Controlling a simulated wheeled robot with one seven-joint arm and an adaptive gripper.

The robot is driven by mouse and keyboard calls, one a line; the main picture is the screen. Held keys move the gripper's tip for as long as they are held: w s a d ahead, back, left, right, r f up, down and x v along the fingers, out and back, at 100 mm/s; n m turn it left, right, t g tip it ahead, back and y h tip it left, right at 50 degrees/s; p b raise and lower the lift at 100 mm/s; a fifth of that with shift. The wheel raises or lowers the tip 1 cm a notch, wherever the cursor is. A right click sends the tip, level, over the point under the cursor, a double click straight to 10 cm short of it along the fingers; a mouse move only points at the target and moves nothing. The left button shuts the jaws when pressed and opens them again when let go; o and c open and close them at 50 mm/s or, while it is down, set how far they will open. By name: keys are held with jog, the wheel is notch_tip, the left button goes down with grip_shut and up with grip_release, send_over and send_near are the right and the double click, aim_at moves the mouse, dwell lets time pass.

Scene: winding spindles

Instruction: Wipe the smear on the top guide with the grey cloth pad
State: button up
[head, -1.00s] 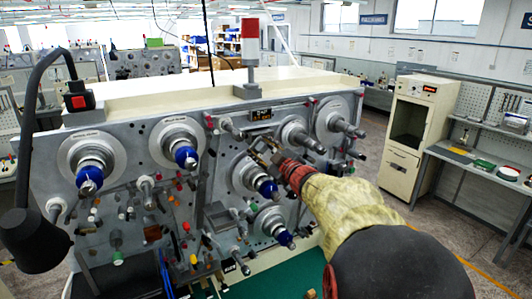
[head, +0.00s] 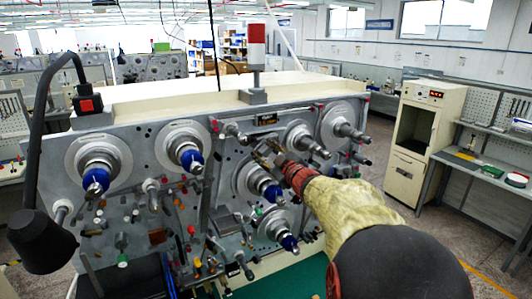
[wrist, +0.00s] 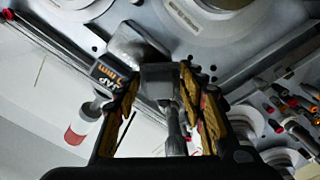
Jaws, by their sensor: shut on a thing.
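My gripper (head: 264,153) is in front of the upper middle of the grey machine panel, just below the small display plate (head: 266,119). In the wrist view my gripper (wrist: 160,82) has its two fingers on either side of a dark grey block (wrist: 160,76), which I take to be the cloth pad. A metal stem runs back from it toward the palm. Another flat grey piece (wrist: 134,46) lies just beyond the block; I cannot tell whether they touch. A guide roller (head: 232,129) sticks out left of the plate; I cannot tell whether it is the top guide. No smear is discernible.
Large spindles with blue ends (head: 192,158) stick out at left, and more (head: 298,138) surround my gripper. A red-and-white beacon (head: 256,45) stands on top. A black lamp (head: 42,240) is at the left. Floor is free right of the machine, before the cream cabinet (head: 408,178).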

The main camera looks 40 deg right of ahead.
jog(key=shift+x, duration=0.95)
jog(key=s+d+p, duration=0.1)
jog(key=s+d, duration=0.1)
jog(key=d, duration=0.5)
jog(key=shift+d+p, duration=0.25)
jog(key=shift+p, duration=0.15)
dwell(0.4)
jog(key=shift+w+a, duration=0.1)
jog(key=shift+w+a+b, duration=0.3)
jog(key=shift+a+b, duration=0.3)
jog(key=shift+a, duration=0.65)
jog(key=shift+w+a+b, duration=0.3)
jog(key=shift+a+b, duration=0.35)
jog(key=shift+a, duration=0.55)
jog(key=shift+w+a+b, duration=0.3)
jog(key=shift+a+b, duration=0.3)
jog(key=shift+a, duration=0.65)
